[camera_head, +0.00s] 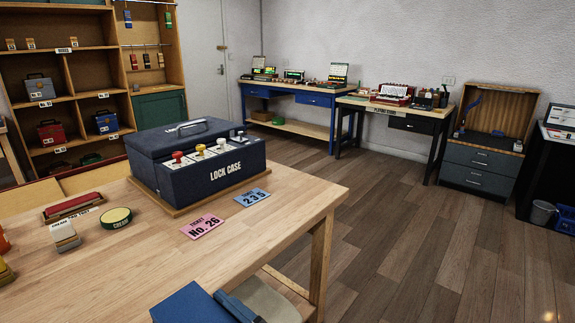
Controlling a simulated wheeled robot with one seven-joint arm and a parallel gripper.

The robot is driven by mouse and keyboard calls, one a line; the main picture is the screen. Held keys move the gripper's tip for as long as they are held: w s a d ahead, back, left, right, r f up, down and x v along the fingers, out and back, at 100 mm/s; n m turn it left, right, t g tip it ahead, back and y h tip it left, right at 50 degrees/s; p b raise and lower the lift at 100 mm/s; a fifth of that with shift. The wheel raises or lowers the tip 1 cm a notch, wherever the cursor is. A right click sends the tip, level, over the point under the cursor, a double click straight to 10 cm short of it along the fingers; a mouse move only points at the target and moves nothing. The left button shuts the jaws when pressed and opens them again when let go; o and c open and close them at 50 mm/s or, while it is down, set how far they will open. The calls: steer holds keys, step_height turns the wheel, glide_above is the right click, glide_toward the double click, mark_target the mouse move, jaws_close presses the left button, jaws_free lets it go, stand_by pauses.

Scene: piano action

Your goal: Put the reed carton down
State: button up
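I cannot pick out a carton marked as reeds in the head view. A blue flat-topped shape (190,304) and a darker blue bar (238,307) are cut off by the bottom edge, over or beside the table's near edge. I cannot tell whether either is a carton or part of my arm. No gripper fingers show. The wooden table (130,262) bears a dark blue lock case (212,170) with several coloured knobs, a pink ticket No. 26 (202,226) and a blue tag 235 (252,197).
At the table's left are a round green-and-yellow tin (116,217), a small white-and-tan block (64,234) and a red bar (73,206). Shelves (65,110) with cases stand behind. A blue bench (285,93) and black bench (395,108) line the wall.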

steer(key=w+d+f+m+t+h, duration=0.3)
steer(key=d+f, duration=0.4)
steer(key=f, duration=0.2)
steer(key=w+d+f+m+t+h, duration=0.2)
steer(key=w+d+f+h, duration=0.2)
steer(key=d+f, duration=0.45)
steer(key=s+d+f+m+h, duration=0.1)
steer(key=d+f+m+h, duration=0.1)
steer(key=d+f, duration=0.4)
steer(key=s+d+f+m+t+h, duration=0.1)
steer(key=d+f+m+h, duration=0.2)
steer(key=d, duration=0.7)
step_height(320, 180, down, 3)
steer(key=shift+s+d+r+h, duration=0.2)
steer(key=shift+d+h, duration=0.15)
steer(key=shift+h, duration=0.55)
steer(key=shift+a, duration=0.1)
